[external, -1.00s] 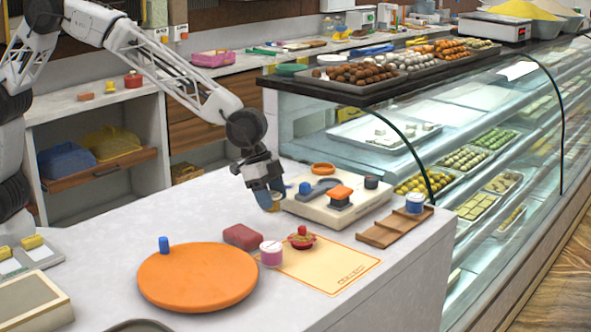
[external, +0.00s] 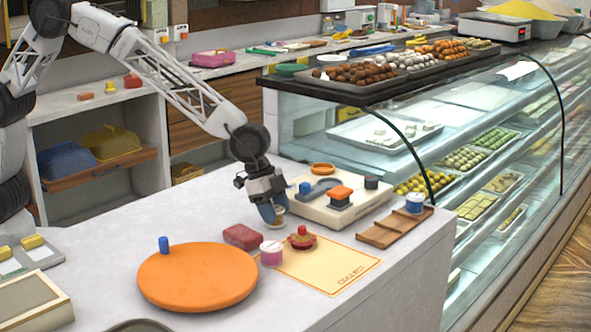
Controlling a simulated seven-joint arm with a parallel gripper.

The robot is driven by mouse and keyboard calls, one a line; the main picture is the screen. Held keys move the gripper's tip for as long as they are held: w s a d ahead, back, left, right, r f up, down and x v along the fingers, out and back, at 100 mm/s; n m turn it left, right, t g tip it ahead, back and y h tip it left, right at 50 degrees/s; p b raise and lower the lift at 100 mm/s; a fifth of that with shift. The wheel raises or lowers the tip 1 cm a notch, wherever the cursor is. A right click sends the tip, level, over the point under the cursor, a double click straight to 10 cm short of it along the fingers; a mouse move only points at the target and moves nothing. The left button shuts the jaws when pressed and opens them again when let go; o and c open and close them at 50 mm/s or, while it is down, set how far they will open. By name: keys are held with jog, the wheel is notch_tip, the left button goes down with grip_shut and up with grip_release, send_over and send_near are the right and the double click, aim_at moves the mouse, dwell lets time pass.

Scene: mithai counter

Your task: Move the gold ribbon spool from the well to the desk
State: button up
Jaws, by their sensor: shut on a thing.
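My gripper (external: 272,214) is shut on a small pale gold thing, which looks like the gold ribbon spool (external: 280,209). The fingers partly hide it. It is at the left end of a cream block-like tray (external: 310,212) with recesses, apparently the one with the well. I cannot tell whether the spool touches the tray or the counter. A tan mat with printed letters (external: 335,278) lies on the white counter in front of the tray. I cannot tell which surface is the desk.
A pink-and-white spool (external: 271,253), a small red-topped dish (external: 302,238) and a dark red block (external: 242,237) stand near the mat. The tray holds blue, orange and dark pieces. A wooden rack (external: 385,232) bears a blue-and-white spool (external: 414,203). A large orange disc (external: 198,280) lies left.

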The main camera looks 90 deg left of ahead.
dwell(0.3)
jog(key=o, duration=0.9)
jog(key=shift+f, duration=0.1)
jog(key=shift+v, duration=6.15)
